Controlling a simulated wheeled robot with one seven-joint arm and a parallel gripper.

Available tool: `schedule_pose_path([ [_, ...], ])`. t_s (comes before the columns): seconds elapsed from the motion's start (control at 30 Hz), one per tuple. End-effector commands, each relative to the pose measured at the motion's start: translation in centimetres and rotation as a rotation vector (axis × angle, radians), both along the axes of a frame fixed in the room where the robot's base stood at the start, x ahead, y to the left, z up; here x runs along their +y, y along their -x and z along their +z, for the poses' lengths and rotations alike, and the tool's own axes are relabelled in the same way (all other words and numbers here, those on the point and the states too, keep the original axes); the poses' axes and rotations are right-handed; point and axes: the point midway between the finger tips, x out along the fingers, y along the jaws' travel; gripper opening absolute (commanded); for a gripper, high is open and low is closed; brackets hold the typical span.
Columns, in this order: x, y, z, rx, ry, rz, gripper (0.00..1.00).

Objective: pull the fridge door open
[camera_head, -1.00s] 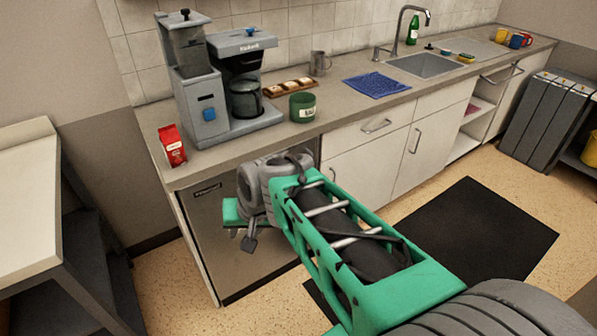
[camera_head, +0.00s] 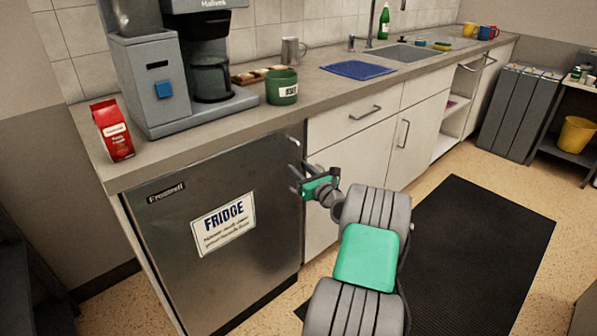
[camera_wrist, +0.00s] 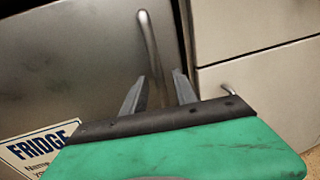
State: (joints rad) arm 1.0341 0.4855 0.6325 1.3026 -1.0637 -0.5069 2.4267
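The fridge (camera_head: 215,235) is a low steel unit under the counter, with a "FRIDGE" sign on its door. The door looks shut. Its upright bar handle (camera_wrist: 148,40) is near the door's right edge. The handle's upper part also shows in the head view (camera_head: 293,140). My gripper (camera_head: 292,180) is at the handle's lower part. In the wrist view its two grey fingers (camera_wrist: 158,88) are apart, with the handle's lower stretch showing between them and gaps at the sides. I cannot tell whether either finger touches it.
White drawers and cupboards (camera_head: 350,155) with bar handles adjoin the fridge on the right. A coffee machine (camera_head: 165,85), a red packet (camera_head: 112,130) and a green mug (camera_head: 282,87) stand on the counter. A black mat (camera_head: 480,240) covers part of the otherwise clear floor.

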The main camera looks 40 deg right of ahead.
Motion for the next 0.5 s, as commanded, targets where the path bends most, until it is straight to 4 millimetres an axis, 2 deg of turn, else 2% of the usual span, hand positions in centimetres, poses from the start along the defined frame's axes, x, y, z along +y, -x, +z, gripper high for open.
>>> schedule_pose_path([
  [0.1, -0.18, -1.04, -0.10, 0.000, 0.000, 0.000, 0.34],
  [0.37, -0.42, -1.11, 0.01, 0.001, 0.002, -0.004, 0.34],
  [0.5, -0.44, -1.07, 0.01, 0.001, 0.002, -0.004, 0.22],
])
